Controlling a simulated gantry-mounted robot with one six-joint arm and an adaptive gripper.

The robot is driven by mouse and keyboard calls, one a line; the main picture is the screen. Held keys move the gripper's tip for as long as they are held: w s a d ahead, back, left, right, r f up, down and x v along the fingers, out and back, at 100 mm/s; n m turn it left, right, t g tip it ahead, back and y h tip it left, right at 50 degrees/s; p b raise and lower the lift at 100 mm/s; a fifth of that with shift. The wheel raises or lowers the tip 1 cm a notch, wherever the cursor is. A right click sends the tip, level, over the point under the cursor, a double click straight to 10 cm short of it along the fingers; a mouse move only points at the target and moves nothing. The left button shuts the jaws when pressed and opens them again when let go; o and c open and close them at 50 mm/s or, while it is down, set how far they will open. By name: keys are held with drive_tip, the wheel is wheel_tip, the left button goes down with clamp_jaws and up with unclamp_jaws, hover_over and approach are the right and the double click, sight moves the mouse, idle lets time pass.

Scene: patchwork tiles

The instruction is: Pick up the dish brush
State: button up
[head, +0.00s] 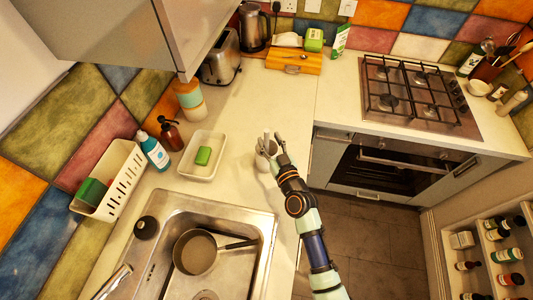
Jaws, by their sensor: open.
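I cannot make out a dish brush for certain in the head view. A small round black object (146,227) sits at the left rim of the sink; I cannot tell what it is. My gripper (271,140) is open over the counter, right of the white tray. A white mug (262,161) stands beside and partly behind its fingers; I cannot tell whether they touch. Nothing shows held between the fingers.
A white tray (184,172) holds a green sponge (203,155). A spray bottle (171,133), a blue bottle (154,151) and a slotted white basket (119,180) stand at left. The sink (240,213) holds a pan (195,252). Counter (270,100) behind the gripper is clear.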

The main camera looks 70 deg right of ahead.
sight(268, 137)
drive_tip(key=x, duration=0.3)
clamp_jaws()
drive_tip(key=shift+r, duration=0.1)
